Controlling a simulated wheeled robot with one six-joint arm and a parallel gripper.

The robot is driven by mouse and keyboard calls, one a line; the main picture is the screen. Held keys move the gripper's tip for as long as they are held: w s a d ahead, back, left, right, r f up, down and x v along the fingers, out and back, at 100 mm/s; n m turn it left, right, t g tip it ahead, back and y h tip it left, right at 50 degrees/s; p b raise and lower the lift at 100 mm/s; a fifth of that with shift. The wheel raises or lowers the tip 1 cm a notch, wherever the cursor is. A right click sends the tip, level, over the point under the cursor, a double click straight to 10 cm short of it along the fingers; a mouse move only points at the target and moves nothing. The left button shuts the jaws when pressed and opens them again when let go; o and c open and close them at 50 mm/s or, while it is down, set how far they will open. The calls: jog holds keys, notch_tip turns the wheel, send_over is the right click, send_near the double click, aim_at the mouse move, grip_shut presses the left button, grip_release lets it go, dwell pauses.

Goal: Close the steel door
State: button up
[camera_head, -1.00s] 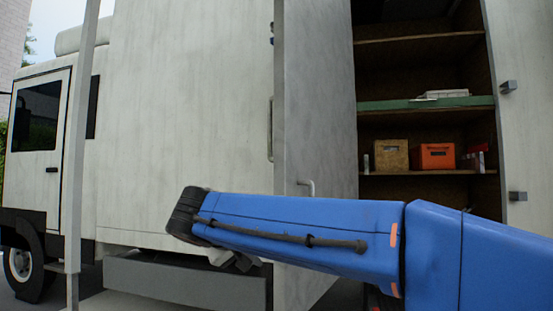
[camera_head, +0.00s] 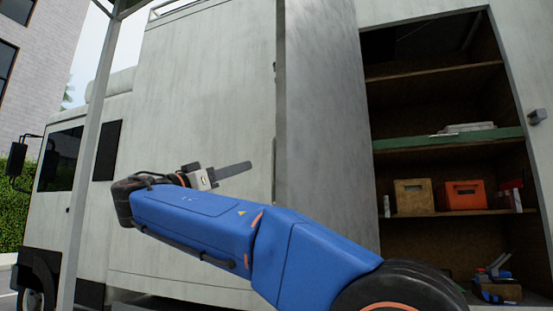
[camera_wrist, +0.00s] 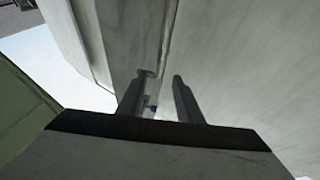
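The steel door (camera_head: 325,130) is a tall pale grey panel standing open, swung out at the left side of the truck's cupboard opening. My gripper (camera_head: 250,167) is on the door's left side in the head view, pointing right towards it. In the wrist view my gripper (camera_wrist: 157,82) has its two fingers apart with a visible gap. A long thin handle bar (camera_wrist: 168,40) on a pale panel runs down to the gap between the fingertips. I cannot tell whether the bar lies between the fingers or just beyond them. My arm hides the lower part of the door.
The open cupboard has wooden shelves with a tan crate (camera_head: 413,195), an orange crate (camera_head: 466,195) and a green shelf edge (camera_head: 450,139). A grey post (camera_head: 90,150) stands left of my arm. The truck's side wall (camera_head: 190,90) is behind my gripper.

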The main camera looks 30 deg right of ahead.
jog(key=x, duration=1.5)
jog(key=shift+s+d+f, duration=0.1)
grip_shut()
